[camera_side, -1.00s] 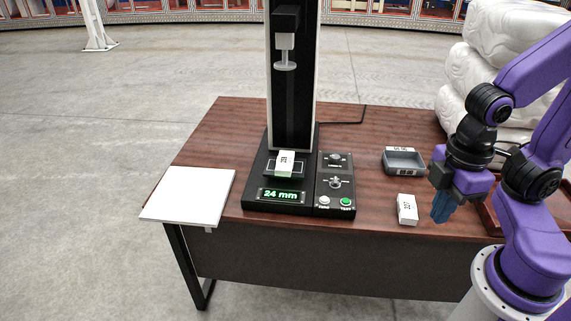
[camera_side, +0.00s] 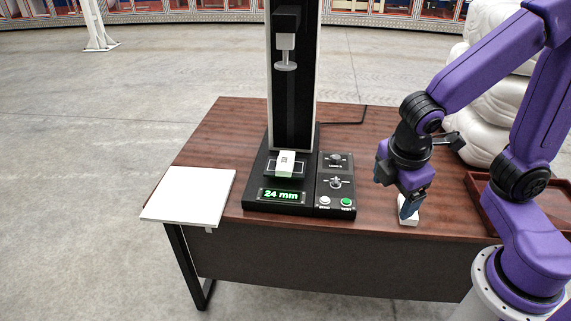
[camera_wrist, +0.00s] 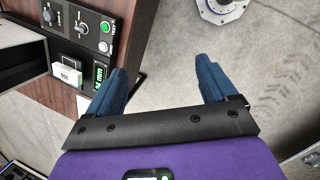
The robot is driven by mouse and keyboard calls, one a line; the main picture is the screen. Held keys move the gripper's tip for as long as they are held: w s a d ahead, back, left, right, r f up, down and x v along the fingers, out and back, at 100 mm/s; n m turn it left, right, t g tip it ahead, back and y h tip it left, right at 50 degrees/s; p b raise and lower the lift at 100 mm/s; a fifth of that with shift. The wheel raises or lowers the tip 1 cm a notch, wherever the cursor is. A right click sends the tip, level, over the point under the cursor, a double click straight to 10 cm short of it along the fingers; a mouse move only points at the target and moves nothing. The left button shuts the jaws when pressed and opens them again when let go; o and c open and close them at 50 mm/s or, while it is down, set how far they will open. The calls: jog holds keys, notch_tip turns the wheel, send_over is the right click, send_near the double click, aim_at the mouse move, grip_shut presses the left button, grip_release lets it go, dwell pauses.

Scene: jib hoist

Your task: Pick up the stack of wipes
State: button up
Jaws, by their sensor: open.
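Two small white blocks with black print are in the side view, and I cannot tell which is the stack of wipes. One block (camera_side: 286,163) rests on the test machine's base plate; it also shows in the wrist view (camera_wrist: 68,76). The other block (camera_side: 408,220) lies on the table near its front edge, partly hidden by my gripper (camera_side: 407,208). My gripper points down at this second block; contact cannot be told. In the wrist view my gripper (camera_wrist: 161,72) has its blue fingers wide apart, with nothing seen between them.
The test machine (camera_side: 257,185) has a tall column and a display reading 24 mm. A white board (camera_side: 190,195) lies at the table's left corner. A brown tray (camera_side: 478,190) is at the right. White padded bags (camera_side: 487,115) stand behind. The dark brown tabletop (camera_side: 225,130) is clear at back left.

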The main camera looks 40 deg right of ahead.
jog(key=w+a+f+n+t+h, duration=0.2)
jog(key=w+f+n+h, duration=0.1)
jog(key=w, duration=0.7)
jog(key=w+a+f+n+t+h, duration=0.2)
jog(key=w+f+n, duration=0.1)
jog(key=w, duration=0.6)
jog(key=n+t+h, duration=0.2)
jog(key=n+t, duration=0.2)
jog(key=n, duration=0.2)
send_near(286, 158)
jog(key=x, duration=0.3)
jog(key=shift+w+f, duration=0.25)
jog(key=shift+r+x, duration=0.2)
jog(key=shift+x, duration=2.65)
jog(key=shift+d, duration=0.15)
jog(key=c, duration=1.2)
jog(key=shift+o, duration=0.2)
jog(key=shift+r, duration=0.15)
